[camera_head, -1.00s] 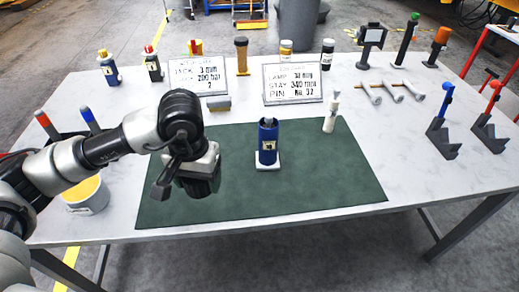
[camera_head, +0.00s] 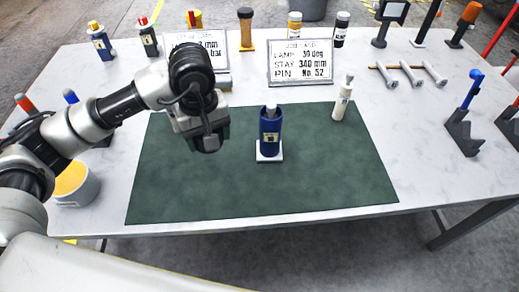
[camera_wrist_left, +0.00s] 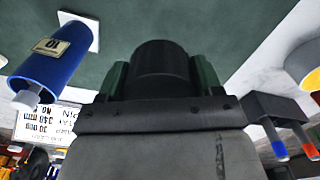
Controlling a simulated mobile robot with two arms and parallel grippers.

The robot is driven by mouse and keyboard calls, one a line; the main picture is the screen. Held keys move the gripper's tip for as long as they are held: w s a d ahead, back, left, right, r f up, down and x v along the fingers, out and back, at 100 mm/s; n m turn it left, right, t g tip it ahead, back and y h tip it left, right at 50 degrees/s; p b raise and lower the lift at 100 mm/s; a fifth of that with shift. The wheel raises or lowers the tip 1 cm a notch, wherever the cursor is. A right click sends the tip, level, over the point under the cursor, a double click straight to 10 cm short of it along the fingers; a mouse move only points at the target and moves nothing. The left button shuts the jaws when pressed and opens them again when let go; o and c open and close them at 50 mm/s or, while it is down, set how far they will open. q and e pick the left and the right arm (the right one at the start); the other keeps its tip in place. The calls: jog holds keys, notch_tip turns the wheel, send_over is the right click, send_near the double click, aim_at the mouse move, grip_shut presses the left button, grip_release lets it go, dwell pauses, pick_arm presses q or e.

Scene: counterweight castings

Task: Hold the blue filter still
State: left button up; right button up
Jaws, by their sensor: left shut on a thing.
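The blue filter (camera_head: 270,132) stands upright on a small white square base (camera_head: 269,156) on the green mat (camera_head: 330,175). In the left wrist view the blue filter (camera_wrist_left: 48,62) is at the upper left, with a pale label and a grey stub at its end. My left gripper (camera_head: 208,140) is left of the filter and apart from it, above the mat. In the left wrist view my left gripper (camera_wrist_left: 162,80) is shut on a black cylindrical thing (camera_wrist_left: 160,62) between its greenish finger pads. Most of that thing is hidden by the gripper. My right gripper is in no view.
A white bottle-like part (camera_head: 343,100) stands at the mat's right back edge. A job card (camera_head: 300,63) stands behind the filter. A bucket with yellow contents (camera_head: 75,185) is at the left. The mat's front and right are clear.

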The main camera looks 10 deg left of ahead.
pick_arm(q)
jog(key=w+n, duration=0.2)
jog(key=n, duration=0.4)
jog(key=n+b, duration=0.2)
jog(key=n, duration=2)
send_near(226, 154)
notch_tip(226, 154, down, 7)
jog(key=shift+w+f+p, duration=0.1)
jog(key=shift+f+p, duration=0.05)
jog(key=shift+p, duration=0.35)
jog(key=shift+f, duration=0.1)
jog(key=shift+f, duration=0.1)
jog(key=o, duration=1)
